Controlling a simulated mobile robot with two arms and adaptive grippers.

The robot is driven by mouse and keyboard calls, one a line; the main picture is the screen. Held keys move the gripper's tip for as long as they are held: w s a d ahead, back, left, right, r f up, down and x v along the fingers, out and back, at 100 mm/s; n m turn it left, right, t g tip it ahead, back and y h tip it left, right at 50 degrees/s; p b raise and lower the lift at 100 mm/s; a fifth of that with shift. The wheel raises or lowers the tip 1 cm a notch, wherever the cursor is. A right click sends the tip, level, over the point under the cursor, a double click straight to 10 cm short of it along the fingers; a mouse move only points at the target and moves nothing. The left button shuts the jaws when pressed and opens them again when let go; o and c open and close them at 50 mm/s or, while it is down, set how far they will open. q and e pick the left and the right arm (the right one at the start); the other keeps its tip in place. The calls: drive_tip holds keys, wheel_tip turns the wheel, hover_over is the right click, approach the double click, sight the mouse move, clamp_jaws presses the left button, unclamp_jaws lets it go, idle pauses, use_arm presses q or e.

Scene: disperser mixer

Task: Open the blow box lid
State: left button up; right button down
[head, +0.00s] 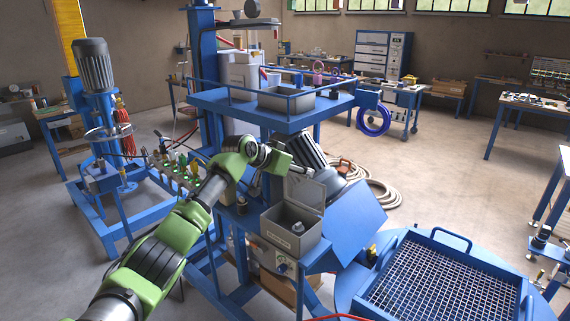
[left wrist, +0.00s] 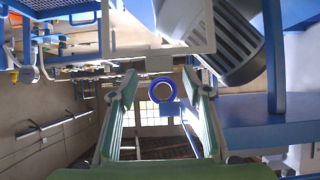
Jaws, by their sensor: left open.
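The blow box (head: 287,238) is a small grey metal box on the blue frame near the middle of the head view. Its lid (head: 308,190) stands raised at the back, so the inside shows, with a small grey piece (head: 298,228) in it. My left gripper (head: 285,164) is just above and beside the lid's upper left edge; whether it touches the lid cannot be told. In the left wrist view the two green fingers of my left gripper (left wrist: 158,88) are spread apart with nothing between them. My right gripper is not in view.
A dark ribbed motor (head: 309,150) is close behind the lid. A blue railed platform (head: 240,103) with a grey tray (head: 287,99) is above. A blue meshed basin (head: 440,285) stands at front right. Open floor lies to the right.

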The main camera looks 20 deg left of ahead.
use_arm(q)
drive_tip(key=v, duration=1.1)
drive_tip(key=shift+r, duration=0.2)
drive_tip(key=shift+d+f, duration=0.1)
drive_tip(key=shift+f, duration=0.05)
